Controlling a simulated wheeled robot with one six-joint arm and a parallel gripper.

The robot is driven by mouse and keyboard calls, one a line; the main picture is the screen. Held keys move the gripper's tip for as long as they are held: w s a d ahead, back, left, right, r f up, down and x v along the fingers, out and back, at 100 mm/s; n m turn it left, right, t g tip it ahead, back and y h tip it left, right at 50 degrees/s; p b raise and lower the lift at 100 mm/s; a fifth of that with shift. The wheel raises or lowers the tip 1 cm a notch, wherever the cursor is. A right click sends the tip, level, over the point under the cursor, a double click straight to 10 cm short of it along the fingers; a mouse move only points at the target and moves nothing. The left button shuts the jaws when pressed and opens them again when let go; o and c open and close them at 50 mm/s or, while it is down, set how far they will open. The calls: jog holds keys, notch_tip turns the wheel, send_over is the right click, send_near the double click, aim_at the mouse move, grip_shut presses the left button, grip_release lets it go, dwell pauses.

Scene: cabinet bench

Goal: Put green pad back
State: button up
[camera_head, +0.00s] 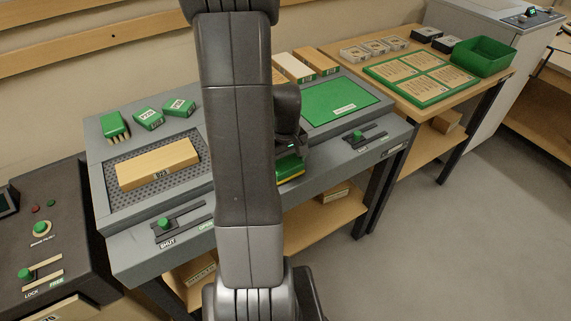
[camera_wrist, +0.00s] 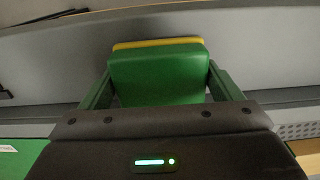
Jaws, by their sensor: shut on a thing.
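The green pad (camera_wrist: 158,75) is a green block with a yellow layer along its far edge. My gripper (camera_wrist: 160,88) is shut on it, with one green finger on each side. In the head view the pad (camera_head: 289,168) shows in part beside my arm, near the front edge of the grey bench. My arm hides much of it and the fingers there. I cannot tell from these views whether the pad touches the bench.
A wooden block (camera_head: 158,164) lies on a perforated plate (camera_head: 115,203) at left. A flat green panel (camera_head: 340,103) is at right on the bench, near a green-knobbed slider (camera_head: 358,136). The side table holds a green card tray (camera_head: 422,79) and green bin (camera_head: 484,57).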

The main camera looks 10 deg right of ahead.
aim_at(286, 163)
jog(key=shift+f, duration=0.25)
jog(key=shift+f, duration=0.15)
jog(key=o, duration=0.8)
notch_tip(286, 163, up, 12)
jog(key=shift+r, duration=0.25)
jog(key=shift+f, duration=0.1)
